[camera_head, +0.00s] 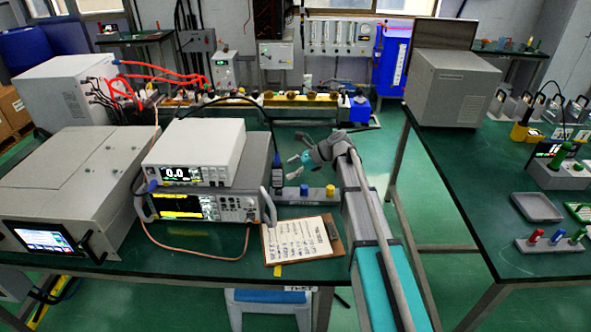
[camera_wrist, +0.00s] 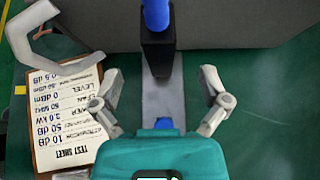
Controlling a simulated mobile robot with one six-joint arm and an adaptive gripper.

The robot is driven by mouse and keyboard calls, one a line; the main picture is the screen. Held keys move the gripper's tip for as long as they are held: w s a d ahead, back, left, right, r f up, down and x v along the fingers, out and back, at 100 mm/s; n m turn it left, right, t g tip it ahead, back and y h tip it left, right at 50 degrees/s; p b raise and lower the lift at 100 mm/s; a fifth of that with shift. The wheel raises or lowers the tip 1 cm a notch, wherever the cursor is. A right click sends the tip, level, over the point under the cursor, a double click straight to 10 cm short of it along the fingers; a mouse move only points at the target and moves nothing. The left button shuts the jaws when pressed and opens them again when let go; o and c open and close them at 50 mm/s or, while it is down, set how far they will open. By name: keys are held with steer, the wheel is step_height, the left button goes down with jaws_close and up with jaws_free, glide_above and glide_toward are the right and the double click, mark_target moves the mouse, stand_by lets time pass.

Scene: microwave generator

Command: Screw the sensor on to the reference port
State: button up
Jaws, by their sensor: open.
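My gripper (camera_head: 298,163) is open and empty, above the back of the green bench. In the wrist view its two fingers (camera_wrist: 160,75) are spread either side of a grey bar (camera_wrist: 164,100). On the bar stands an upright black block with a blue cylinder (camera_wrist: 157,14) on top, just beyond the fingertips and apart from them. I cannot tell for certain whether this is the sensor. A white meter (camera_head: 195,153) reading 0.0 sits on a larger instrument (camera_head: 200,207). The reference port cannot be made out.
A clipboard with a test sheet (camera_head: 299,241) lies in front of the bar; it also shows in the wrist view (camera_wrist: 70,122). The lower instrument's handle (camera_wrist: 32,30) is at upper left there. A black cable (camera_head: 262,108) arches behind the meter. A large grey unit (camera_head: 75,180) stands left.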

mark_target(280, 164)
steer(key=shift+b+x, duration=1.15)
steer(key=shift+x, duration=1.15)
jaws_close()
steer(key=shift+a+r, duration=0.1)
steer(key=shift+r, duration=0.05)
steer(key=shift+r+p, duration=2)
steer(key=shift+p, duration=0.2)
